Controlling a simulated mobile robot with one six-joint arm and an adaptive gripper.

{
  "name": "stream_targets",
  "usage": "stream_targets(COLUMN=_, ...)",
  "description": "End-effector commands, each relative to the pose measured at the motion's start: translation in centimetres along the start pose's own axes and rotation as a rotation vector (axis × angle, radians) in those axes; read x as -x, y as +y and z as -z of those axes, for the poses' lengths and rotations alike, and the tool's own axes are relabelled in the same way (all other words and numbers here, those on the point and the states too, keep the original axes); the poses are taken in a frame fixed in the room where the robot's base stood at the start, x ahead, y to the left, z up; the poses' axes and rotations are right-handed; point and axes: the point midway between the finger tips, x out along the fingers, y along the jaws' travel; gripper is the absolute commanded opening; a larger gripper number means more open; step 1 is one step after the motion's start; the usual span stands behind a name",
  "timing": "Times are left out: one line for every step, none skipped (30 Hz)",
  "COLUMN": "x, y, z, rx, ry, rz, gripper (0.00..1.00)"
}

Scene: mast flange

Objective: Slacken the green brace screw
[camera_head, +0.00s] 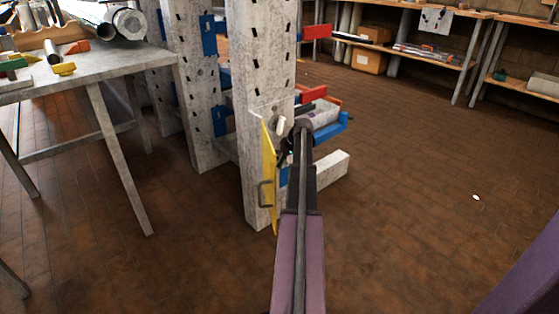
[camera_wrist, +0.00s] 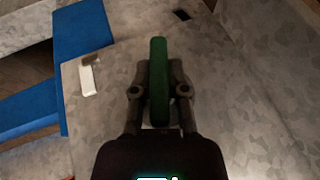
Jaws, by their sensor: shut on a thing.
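The green brace screw (camera_wrist: 159,60) shows in the wrist view as an upright, narrow green piece with a rounded end, seen almost edge-on. My gripper (camera_wrist: 160,90) is shut on it, with one finger against each side. The screw stands in front of a mottled grey post face, and its inner end is hidden. In the head view my gripper (camera_head: 287,158) is at the lower part of the near grey post (camera_head: 255,75), and my arm hides most of it. I cannot make out the green screw there.
A yellow plate (camera_head: 268,165) with a handle stands along the post beside my gripper. Blue and red brackets (camera_head: 325,130) stick out right of the post. A small white tab (camera_wrist: 88,78) is left of the screw. A workbench (camera_head: 100,62) stands left; the right floor is open.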

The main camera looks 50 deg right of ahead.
Motion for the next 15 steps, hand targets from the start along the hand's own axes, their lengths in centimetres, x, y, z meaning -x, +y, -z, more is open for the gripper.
stream_targets(x=0.08, y=-0.25, z=0.01, rx=0.011, ry=0.0, rz=-0.026, gripper=0.0)
stream_targets(x=0.06, y=-0.22, z=0.03, rx=0.017, ry=0.001, rz=-0.039, gripper=0.0)
stream_targets(x=0.03, y=-0.17, z=0.03, rx=0.023, ry=-0.001, rz=-0.053, gripper=0.0)
stream_targets(x=0.02, y=-0.14, z=0.05, rx=0.026, ry=0.0, rz=-0.06, gripper=0.0)
stream_targets(x=0.0, y=-0.09, z=0.07, rx=0.028, ry=0.001, rz=-0.065, gripper=0.0)
stream_targets(x=-0.03, y=-0.05, z=0.09, rx=0.03, ry=0.001, rz=-0.068, gripper=0.0)
stream_targets(x=-0.04, y=-0.02, z=0.1, rx=0.03, ry=0.001, rz=-0.069, gripper=0.0)
stream_targets(x=-0.05, y=-0.01, z=0.11, rx=0.03, ry=0.001, rz=-0.068, gripper=0.0)
stream_targets(x=-0.06, y=-0.01, z=0.11, rx=0.03, ry=0.001, rz=-0.068, gripper=0.0)
stream_targets(x=-0.06, y=0.0, z=0.12, rx=0.03, ry=0.001, rz=-0.067, gripper=0.0)
stream_targets(x=-0.06, y=-0.01, z=0.12, rx=0.03, ry=0.001, rz=-0.067, gripper=0.0)
stream_targets(x=-0.06, y=-0.01, z=0.13, rx=0.03, ry=0.001, rz=-0.067, gripper=0.0)
stream_targets(x=-0.07, y=-0.01, z=0.13, rx=0.03, ry=0.001, rz=-0.067, gripper=0.0)
stream_targets(x=-0.07, y=-0.01, z=0.13, rx=0.03, ry=0.001, rz=-0.067, gripper=0.28)
stream_targets(x=-0.06, y=-0.01, z=0.13, rx=0.03, ry=0.001, rz=-0.067, gripper=0.4)
